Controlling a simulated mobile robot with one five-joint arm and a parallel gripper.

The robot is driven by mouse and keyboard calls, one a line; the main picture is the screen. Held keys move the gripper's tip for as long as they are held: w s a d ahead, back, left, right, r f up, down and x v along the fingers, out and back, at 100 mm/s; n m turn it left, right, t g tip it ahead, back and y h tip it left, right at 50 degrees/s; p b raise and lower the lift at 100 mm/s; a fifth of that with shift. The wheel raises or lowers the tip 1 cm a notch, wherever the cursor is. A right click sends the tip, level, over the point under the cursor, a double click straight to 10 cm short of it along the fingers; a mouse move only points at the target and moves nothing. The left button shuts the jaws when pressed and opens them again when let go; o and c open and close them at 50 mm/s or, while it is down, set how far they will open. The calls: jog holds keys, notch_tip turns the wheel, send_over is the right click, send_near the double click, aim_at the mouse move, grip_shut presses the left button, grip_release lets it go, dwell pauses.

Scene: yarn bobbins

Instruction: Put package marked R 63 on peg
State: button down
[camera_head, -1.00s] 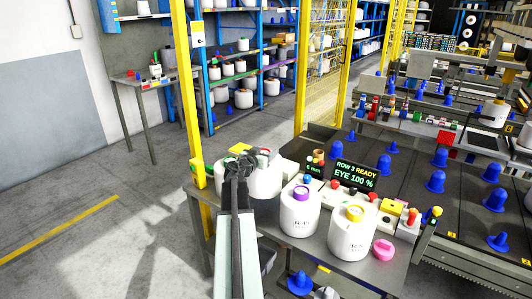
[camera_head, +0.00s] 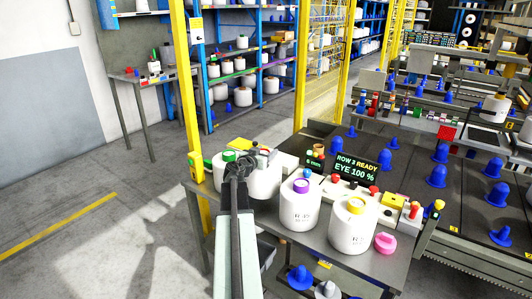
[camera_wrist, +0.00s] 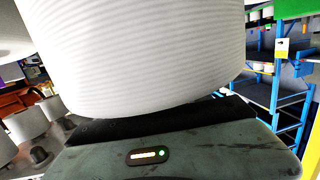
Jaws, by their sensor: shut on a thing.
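My gripper (camera_head: 246,166) is shut on a white yarn package, whose ribbed side fills the top of the wrist view (camera_wrist: 140,55). In the head view, two white packages crowd around the gripper, one with a green top (camera_head: 228,156) and one just to the right (camera_head: 264,184). The gripper hides part of both, so I cannot tell which is held. No R 63 mark is readable. A purple-topped package (camera_head: 300,208) and a yellow-topped package (camera_head: 351,230) stand upright on the table with blurred labels. Blue pegs (camera_head: 437,176) stand on the dark surface at right.
The grey table (camera_head: 376,272) also holds a display (camera_head: 356,171), small buttons and a pink piece (camera_head: 385,243). A yellow post (camera_head: 188,100) rises at the table's left corner. Blue shelving (camera_head: 208,75) stands behind. The floor at left is clear.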

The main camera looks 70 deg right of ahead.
aim_at(253, 174)
jog(key=shift+f+b, duration=2.65)
jog(key=shift+f, duration=0.2)
jog(key=shift+f+b, duration=0.3)
jog(key=shift+c, duration=2.1)
grip_release()
jog(key=shift+r, duration=0.1)
jog(key=shift+a, duration=0.1)
jog(key=p+v, duration=0.1)
jog(key=v, duration=0.6)
jog(key=shift+a, duration=0.4)
jog(key=shift+r, duration=0.1)
